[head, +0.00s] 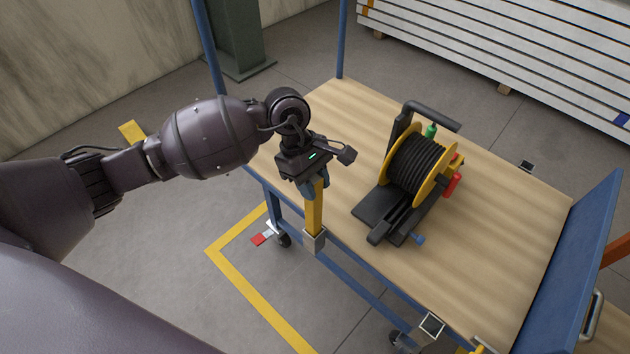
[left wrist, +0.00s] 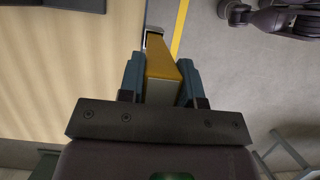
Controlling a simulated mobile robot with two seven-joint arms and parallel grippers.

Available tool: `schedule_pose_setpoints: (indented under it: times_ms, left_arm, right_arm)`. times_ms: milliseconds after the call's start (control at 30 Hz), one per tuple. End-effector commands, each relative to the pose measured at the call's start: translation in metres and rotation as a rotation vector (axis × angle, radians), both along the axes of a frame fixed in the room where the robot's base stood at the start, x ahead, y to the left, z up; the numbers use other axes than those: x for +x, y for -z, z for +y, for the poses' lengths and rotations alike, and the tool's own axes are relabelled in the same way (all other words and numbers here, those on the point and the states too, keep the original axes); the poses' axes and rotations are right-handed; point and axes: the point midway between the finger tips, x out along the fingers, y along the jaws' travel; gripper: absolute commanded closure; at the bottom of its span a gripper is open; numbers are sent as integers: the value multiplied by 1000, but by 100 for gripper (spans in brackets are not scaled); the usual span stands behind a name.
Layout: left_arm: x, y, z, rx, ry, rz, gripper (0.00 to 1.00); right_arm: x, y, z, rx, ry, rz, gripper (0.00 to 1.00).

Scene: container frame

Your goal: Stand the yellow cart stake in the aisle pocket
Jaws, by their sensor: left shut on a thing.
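The yellow stake (head: 315,213) stands roughly upright at the near long edge of the cart deck (head: 480,270). My left gripper (head: 313,188) is shut on its upper part. The stake's lower end meets a grey metal pocket (head: 314,240) on that edge, on the side of the yellow floor line. How deep the end sits in the pocket is hidden. In the left wrist view the stake (left wrist: 163,62) is between the two blue-grey fingers (left wrist: 162,82), and the pocket rim (left wrist: 154,32) shows at its far end. My right gripper is not in view.
A black cable reel with yellow flanges (head: 418,165) stands on the deck, right of the stake. Empty pockets show at the near edge (head: 432,324) and far edge (head: 527,165). Blue posts (head: 342,40) and a blue end panel (head: 575,265) rise from the cart.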

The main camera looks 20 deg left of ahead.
Motion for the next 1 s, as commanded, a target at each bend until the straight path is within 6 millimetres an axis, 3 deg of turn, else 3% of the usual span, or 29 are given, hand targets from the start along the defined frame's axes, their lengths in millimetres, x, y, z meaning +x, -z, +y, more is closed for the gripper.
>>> schedule_pose_setpoints:
  times_ms: [300,333,467,767,1000]
  left_arm:
    - [0,2,0,0,1,-1,100]
    - [0,1,0,0,1,-2,64]
    - [0,1,0,-1,0,-2,44]
    - [0,0,0,-1,0,-2,43]
    - [4,-27,8,1,0,-9,43]
  right_arm:
    - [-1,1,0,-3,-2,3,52]
    - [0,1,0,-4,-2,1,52]
    - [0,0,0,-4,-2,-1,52]
    - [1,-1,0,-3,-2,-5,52]
    - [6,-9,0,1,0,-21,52]
